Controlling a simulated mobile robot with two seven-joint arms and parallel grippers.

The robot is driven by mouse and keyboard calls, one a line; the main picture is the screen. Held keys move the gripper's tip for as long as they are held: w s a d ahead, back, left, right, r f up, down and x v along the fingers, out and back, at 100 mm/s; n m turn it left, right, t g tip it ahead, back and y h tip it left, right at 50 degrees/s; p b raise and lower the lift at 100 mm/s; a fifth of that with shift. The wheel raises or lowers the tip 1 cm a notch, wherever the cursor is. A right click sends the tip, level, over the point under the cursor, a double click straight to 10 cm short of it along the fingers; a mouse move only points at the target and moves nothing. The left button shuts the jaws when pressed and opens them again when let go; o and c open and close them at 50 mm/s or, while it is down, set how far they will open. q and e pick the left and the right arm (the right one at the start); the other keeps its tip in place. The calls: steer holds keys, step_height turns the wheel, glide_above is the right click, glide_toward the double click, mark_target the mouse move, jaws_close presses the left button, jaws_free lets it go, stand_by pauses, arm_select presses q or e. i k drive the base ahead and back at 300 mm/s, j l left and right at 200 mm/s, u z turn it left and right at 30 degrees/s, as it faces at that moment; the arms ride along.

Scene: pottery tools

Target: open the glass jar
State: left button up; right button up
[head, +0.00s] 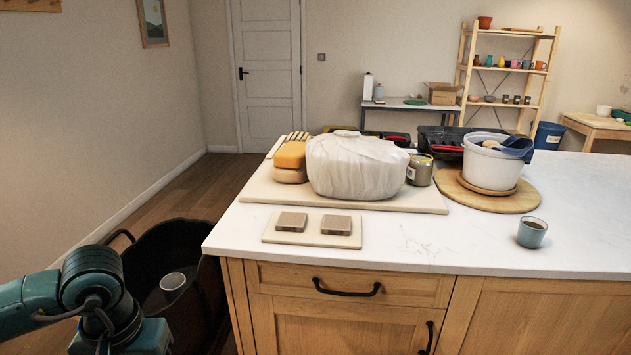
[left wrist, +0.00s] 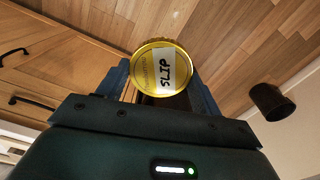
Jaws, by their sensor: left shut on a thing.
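A round gold lid (left wrist: 146,70) with a white label reading SLIP is between the fingers of my left gripper (left wrist: 163,78). The gripper is shut on it, out over the wood floor and away from the countertop. Whether anything is under the lid is hidden. A glass jar (head: 420,171) with a pale label stands upright on the board, right of the white wrapped bundle. Its rim looks gold and its top darker; it is too small to tell surely whether it is open. In the head view my left arm shows at lower left, its gripper out of frame. My right gripper is not in view.
The white wrapped bundle (head: 357,166) and stacked sponges (head: 290,161) stand on the board (head: 260,191). A white pot (head: 491,165) and a cup (head: 532,233) are to the right. A dark bin (head: 168,246) stands by the counter.

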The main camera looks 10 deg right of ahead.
mark_target(420, 168)
steer(key=i+l+z, duration=1.05)
steer(key=i, duration=0.2)
steer(key=j, duration=0.1)
